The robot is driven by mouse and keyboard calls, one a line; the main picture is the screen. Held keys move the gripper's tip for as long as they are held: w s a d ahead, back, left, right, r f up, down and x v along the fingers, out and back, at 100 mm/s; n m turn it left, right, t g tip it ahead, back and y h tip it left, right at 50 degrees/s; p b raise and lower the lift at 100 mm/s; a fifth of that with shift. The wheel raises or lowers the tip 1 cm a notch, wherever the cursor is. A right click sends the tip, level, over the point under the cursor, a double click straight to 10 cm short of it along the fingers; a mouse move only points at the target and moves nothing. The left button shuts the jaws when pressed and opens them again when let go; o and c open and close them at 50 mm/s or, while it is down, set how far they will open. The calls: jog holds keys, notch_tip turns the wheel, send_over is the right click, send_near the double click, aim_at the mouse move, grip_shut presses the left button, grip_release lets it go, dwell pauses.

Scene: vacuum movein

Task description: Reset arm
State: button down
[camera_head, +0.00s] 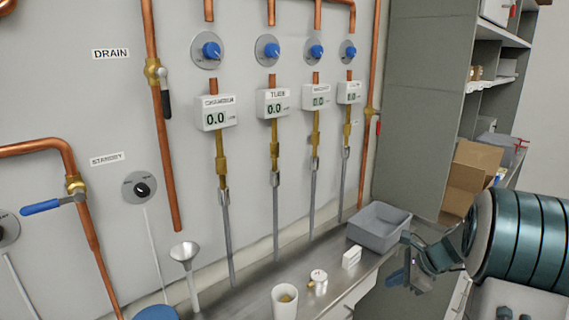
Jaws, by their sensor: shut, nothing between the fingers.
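My gripper (402,278) is at the lower right, at the end of my dark teal arm, which comes in from the right edge. It is small in the picture and seen from the side. It is shut and holds nothing. It is in front of the bench, just right of and below the grey bin (378,228) as seen here, and appears apart from it.
The metal bench (250,290) bears a white cup (285,301), a small round white container (318,280) and a small white box (351,257). A funnel (184,252) stands left. Copper pipes, blue knobs and gauges line the wall. Shelves with a cardboard box (472,176) stand right.

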jog(key=s+a+r+n+g+h, duration=0.2)
jog(key=s+a+r+n, duration=0.5)
jog(key=s+a+n, duration=0.45)
jog(key=s+a+n+h, duration=0.1)
jog(key=s+n, duration=0.4)
jog(key=s, duration=0.1)
jog(key=s+a+r+n+h+p, duration=0.1)
jog(key=s+a+n+h, duration=0.1)
jog(key=s+n, duration=0.3)
jog(key=shift+s+r+h, duration=0.25)
jog(key=shift+s+h, duration=0.05)
jog(key=shift+s, duration=0.9)
